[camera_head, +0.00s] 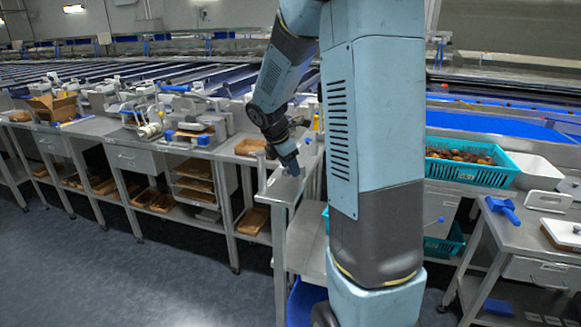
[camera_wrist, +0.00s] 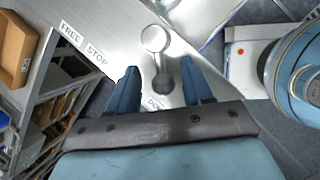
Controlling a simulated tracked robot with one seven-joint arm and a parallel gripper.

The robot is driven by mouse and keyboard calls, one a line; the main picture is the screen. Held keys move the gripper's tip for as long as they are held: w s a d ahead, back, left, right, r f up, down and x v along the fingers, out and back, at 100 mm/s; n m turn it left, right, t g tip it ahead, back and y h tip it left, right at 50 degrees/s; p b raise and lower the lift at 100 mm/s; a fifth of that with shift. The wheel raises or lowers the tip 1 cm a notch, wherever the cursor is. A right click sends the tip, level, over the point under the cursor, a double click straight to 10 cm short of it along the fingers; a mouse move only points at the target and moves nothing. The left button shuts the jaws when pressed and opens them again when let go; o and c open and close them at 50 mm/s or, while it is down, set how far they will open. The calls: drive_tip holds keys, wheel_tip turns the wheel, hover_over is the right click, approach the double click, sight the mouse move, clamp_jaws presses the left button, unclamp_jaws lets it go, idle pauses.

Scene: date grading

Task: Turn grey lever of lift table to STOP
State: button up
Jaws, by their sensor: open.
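The grey lever (camera_wrist: 158,62) shows in the wrist view on a bare metal top (camera_wrist: 117,28). It has a round silver disc at its upper end and a dark rounded knob (camera_wrist: 163,82) at its lower end. The knob end lies beside a partly covered label starting "DO". The labels FREE and STOP (camera_wrist: 84,42) are to the left of the lever. My gripper (camera_wrist: 159,66) is open, with one blue finger on each side of the lever and gaps visible. In the head view my gripper (camera_head: 290,166) is low over a narrow metal table (camera_head: 283,187); the lever cannot be made out there.
A work table (camera_head: 100,126) with trays and tools runs along the left. A teal crate of dates (camera_head: 465,175) and a table with a blue tool (camera_head: 502,208) are at the right. In the wrist view a brown box (camera_wrist: 15,48) is at the left. The floor at front left is clear.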

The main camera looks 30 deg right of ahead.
drive_tip(key=shift+d+f, duration=0.2)
drive_tip(key=shift+f, duration=0.25)
clamp_jaws()
